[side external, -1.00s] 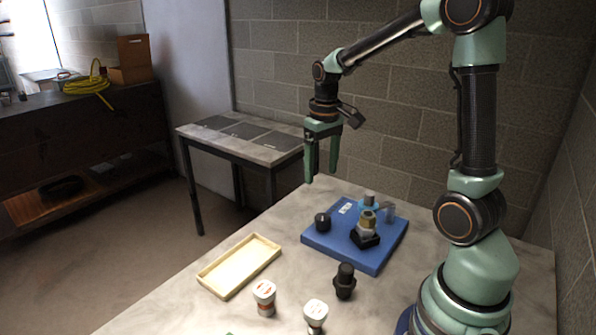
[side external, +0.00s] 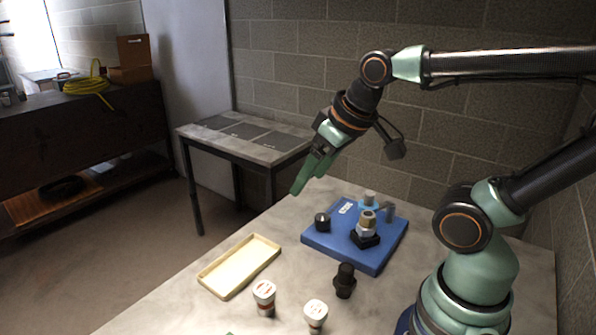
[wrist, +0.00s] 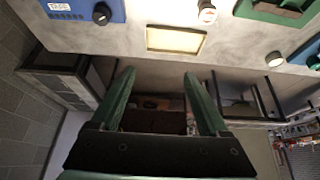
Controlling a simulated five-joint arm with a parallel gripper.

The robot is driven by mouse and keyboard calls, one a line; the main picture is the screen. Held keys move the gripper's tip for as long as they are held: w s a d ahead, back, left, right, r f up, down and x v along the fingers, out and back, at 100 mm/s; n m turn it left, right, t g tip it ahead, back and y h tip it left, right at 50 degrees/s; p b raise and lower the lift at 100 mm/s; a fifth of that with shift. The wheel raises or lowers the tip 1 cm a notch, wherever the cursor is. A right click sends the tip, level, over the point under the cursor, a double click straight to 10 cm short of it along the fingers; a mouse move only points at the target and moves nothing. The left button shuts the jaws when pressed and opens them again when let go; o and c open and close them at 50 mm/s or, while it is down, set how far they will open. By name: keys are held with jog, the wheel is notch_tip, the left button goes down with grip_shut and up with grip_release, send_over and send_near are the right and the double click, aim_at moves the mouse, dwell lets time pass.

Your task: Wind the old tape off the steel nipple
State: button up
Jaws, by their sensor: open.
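A metal fitting with a brass-coloured hex part (side external: 367,224) stands upright in a black base on the blue board (side external: 335,250); it looks like the steel nipple. Its top is pale, but I cannot make out the tape at this size. My gripper (side external: 306,177) is tilted in the air, left of the fitting and above the far edge of the bench. In the wrist view the gripper (wrist: 158,78) is open, with nothing between its two green fingers. A corner of the blue board (wrist: 62,18) shows there at top left; the fitting does not.
A black round knob (side external: 322,222) and a grey-blue fitting (side external: 389,212) are on the board. A shallow wooden tray (side external: 228,292), two white-topped containers (side external: 264,297) (side external: 315,315) and a black fitting (side external: 345,281) stand nearer. A side table (side external: 247,140) is beyond the bench.

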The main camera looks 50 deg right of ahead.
dwell(0.4)
jog(key=m+g, duration=0.6)
jog(key=m, duration=0.9)
send_over(323, 217)
notch_tip(323, 217, down, 8)
notch_tip(323, 217, down, 12)
jog(key=shift+f, duration=0.1)
grip_shut()
